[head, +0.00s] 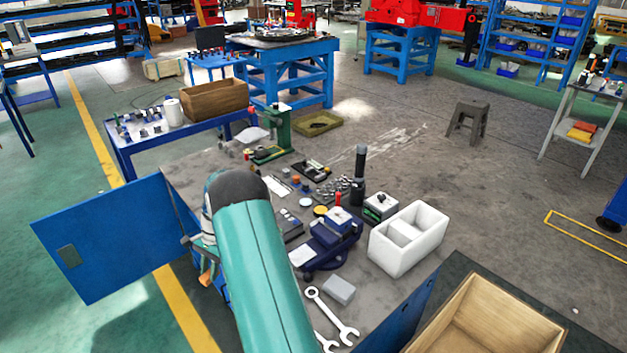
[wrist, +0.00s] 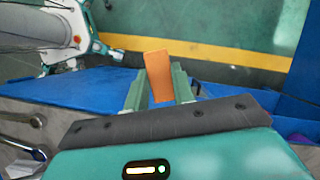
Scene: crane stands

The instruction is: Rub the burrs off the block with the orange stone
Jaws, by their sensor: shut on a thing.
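My gripper (wrist: 159,88) is shut on the orange stone (wrist: 160,73), which sticks out between the two green fingers in the wrist view. In the head view the stone (head: 205,279) shows as a small orange piece left of my arm, above the left edge of the bench. A plain light grey block (head: 339,290) lies on the bench to the right of my arm, apart from the gripper. A blue vise (head: 333,240) stands behind it; a metal piece is at its jaws. I cannot tell which of these is the block with burrs, and no burrs can be made out.
Wrenches (head: 332,314) lie at the bench front. A white divided box (head: 408,238) stands right of the vise, and a wooden box (head: 489,318) at front right. Small tools and a green stand (head: 277,132) fill the back. A blue panel (head: 108,238) stands at the left.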

